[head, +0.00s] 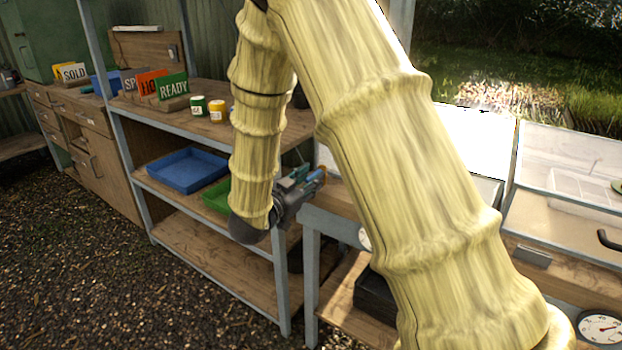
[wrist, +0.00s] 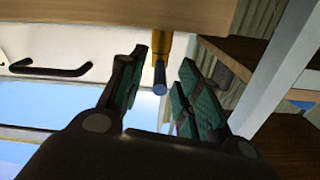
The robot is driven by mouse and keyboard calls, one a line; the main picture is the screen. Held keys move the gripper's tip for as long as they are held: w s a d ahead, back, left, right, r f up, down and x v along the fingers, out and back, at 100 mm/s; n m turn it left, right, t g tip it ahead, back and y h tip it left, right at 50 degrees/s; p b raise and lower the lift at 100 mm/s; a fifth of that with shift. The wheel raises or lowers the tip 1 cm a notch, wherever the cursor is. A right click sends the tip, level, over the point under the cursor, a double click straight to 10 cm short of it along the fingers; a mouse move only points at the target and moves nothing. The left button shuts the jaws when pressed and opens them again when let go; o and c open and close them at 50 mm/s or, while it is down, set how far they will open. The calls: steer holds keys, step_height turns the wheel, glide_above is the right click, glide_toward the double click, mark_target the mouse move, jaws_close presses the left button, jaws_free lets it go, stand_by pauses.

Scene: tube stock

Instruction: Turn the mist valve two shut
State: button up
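A brass valve with a blue-grey lever sits at the edge of the wooden bench; in the wrist view its brass body (wrist: 161,46) and its lever (wrist: 160,78) show between my fingers. In the head view the brass part (head: 321,173) shows small beside my gripper (head: 303,183). No number is readable on it, so I cannot tell which valve it is. My gripper (wrist: 163,64) is open, with a finger on each side of the lever and visible gaps to both. My yellow-sleeved arm hides much of the bench in the head view.
A shelf unit with a blue tray (head: 187,170) and a green tray (head: 216,196) stands left of my gripper. Its grey post (head: 281,284) is close by. Clear-lidded frames (head: 571,160) and a dial (head: 601,327) are at right. Open gravel (head: 95,270) lies at left.

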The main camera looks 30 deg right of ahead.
steer(key=shift+w+d, duration=0.2)
steer(key=shift+d, duration=0.25)
jaws_close()
